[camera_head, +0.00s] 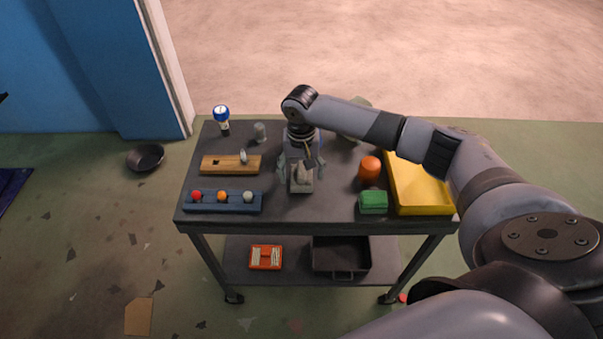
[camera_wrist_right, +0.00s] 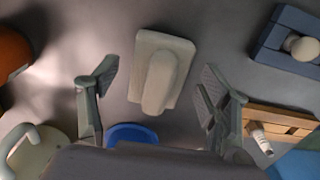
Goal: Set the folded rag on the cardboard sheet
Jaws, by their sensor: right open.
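My right gripper (camera_head: 301,170) is open above the middle of the cart top, pointing down. A pale grey block with a raised handle-like part (camera_head: 302,184) is below it; in the right wrist view this block (camera_wrist_right: 163,70) lies between and beyond the parted fingers (camera_wrist_right: 155,95), with no grip on it. A green folded-looking block (camera_head: 373,202) lies at the cart's front right; it may be the folded rag, but I cannot be sure. A flat brown piece (camera_head: 138,316), which looks like the cardboard sheet, lies on the floor at front left. My left gripper is out of view.
The cart (camera_head: 325,214) also carries a yellow tray (camera_head: 425,190), an orange object (camera_head: 370,167), a blue rack with balls (camera_head: 222,203) and a wooden block (camera_head: 230,165). Below are a red item (camera_head: 266,257) and a dark bin (camera_head: 341,256). A dark bowl (camera_head: 146,158) is on the floor.

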